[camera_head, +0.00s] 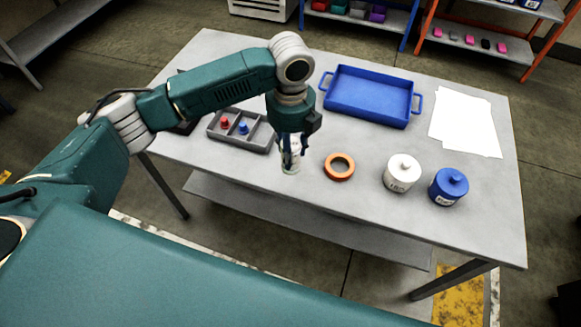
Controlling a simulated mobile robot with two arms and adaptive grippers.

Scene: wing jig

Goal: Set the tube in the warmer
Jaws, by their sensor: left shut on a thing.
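My left gripper (291,146) points down over the front middle of the table and is shut on a pale, partly see-through tube (291,167). The gripper's fingers hide part of the tube, which looks upright. I cannot tell whether its lower end touches the table. Nothing in view can be clearly made out as the warmer. My right gripper is not in view.
On the grey table (330,205) an orange ring (328,168) lies just right of the tube. Further right stand a white lidded jar (400,178) and a blue one (447,190). Behind are a blue tray (337,104), white sheets (465,122) and a grey divided box (262,134).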

